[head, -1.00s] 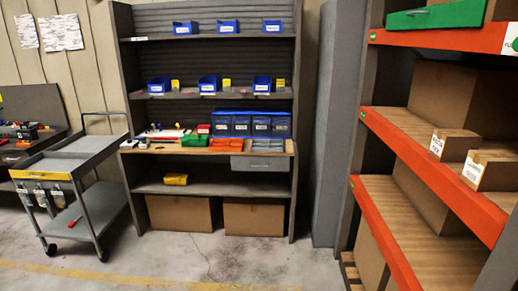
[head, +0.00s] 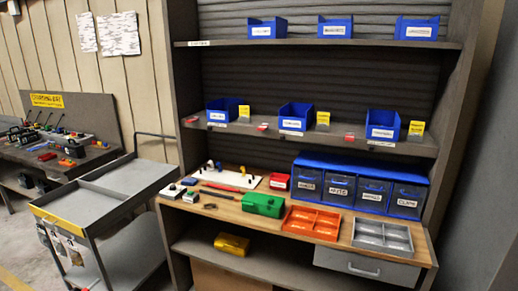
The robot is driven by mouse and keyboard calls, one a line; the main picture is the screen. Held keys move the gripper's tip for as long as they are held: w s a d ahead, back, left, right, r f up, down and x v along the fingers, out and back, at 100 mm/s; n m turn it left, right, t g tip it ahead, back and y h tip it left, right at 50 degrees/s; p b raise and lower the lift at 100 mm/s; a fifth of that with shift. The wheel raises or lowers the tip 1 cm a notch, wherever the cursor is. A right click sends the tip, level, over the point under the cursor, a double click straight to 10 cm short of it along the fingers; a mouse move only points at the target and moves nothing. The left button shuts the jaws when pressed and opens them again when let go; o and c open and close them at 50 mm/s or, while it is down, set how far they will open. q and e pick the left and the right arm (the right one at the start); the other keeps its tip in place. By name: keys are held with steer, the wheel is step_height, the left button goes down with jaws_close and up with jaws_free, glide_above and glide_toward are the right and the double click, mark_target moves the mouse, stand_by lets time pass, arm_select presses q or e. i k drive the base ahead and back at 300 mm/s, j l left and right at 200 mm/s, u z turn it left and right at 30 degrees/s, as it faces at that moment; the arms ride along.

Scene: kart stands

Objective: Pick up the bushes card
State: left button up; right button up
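Three yellow-topped cards stand on the middle shelf of the rack, each just right of a blue bin: a left card (head: 244,112), a middle card (head: 323,119) and a right card (head: 416,130). Their print is too small to read, so I cannot tell which is the bushes card. The bins are a left bin (head: 222,110), a middle bin (head: 296,118) and a right bin (head: 382,124). Neither of my grippers is in view.
The wooden worktop (head: 225,210) below holds a green box (head: 263,205), an orange tray (head: 312,223), a grey tray (head: 383,237) and several dark-fronted drawers (head: 340,188). A grey cart (head: 120,185) stands at the left. More blue bins sit on the top shelf (head: 310,44).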

mark_target(323, 119)
steer(key=i+j+z, duration=0.3)
steer(key=i, duration=0.35)
steer(key=i+j+z, duration=0.3)
steer(key=i+j, duration=0.15)
steer(key=i, duration=0.15)
